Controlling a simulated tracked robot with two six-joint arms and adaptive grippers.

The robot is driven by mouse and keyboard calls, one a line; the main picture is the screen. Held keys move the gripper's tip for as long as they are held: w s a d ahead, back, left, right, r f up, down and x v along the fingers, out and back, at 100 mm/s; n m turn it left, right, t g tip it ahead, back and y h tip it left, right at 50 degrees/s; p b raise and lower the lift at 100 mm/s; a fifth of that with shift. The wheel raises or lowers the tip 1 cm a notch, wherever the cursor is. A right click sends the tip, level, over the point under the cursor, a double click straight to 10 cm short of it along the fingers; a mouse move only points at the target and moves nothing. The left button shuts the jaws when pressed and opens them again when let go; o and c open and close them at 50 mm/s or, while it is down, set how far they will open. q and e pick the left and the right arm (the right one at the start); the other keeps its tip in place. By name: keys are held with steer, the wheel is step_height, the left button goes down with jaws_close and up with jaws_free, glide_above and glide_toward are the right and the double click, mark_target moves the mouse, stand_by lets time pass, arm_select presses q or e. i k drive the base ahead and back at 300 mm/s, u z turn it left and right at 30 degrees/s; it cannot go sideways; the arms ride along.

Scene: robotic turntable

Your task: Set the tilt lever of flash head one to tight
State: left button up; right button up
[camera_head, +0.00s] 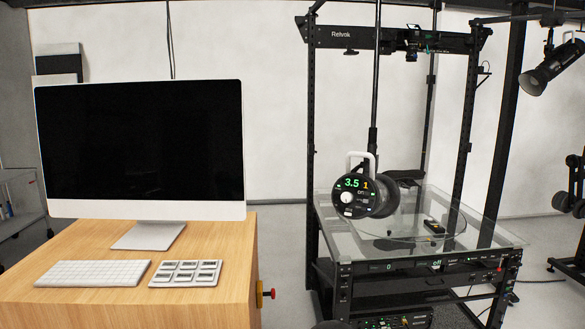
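A flash head (355,205) hangs on a vertical pole (374,95) in front of the rack. Its round black back panel faces me and shows a green 3.5 and an orange 1, with a white knob below. A white loop handle (371,157) stands at its top. The flash head's dark body points away to the right. I cannot make out the tilt lever or its setting at this size. Neither of my grippers is in view.
A glass-topped turntable (455,232) stands under the head, inside a black frame (311,110). A wooden desk (225,270) at left carries a monitor (140,145), keyboard (95,273) and button pad (187,274). Another lamp (550,70) hangs upper right. Floor shows between desk and turntable.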

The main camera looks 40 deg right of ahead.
mark_target(356, 169)
steer(key=k, duration=1)
steer(key=z, duration=0.6)
steer(key=i, duration=1)
steer(key=z, duration=0.05)
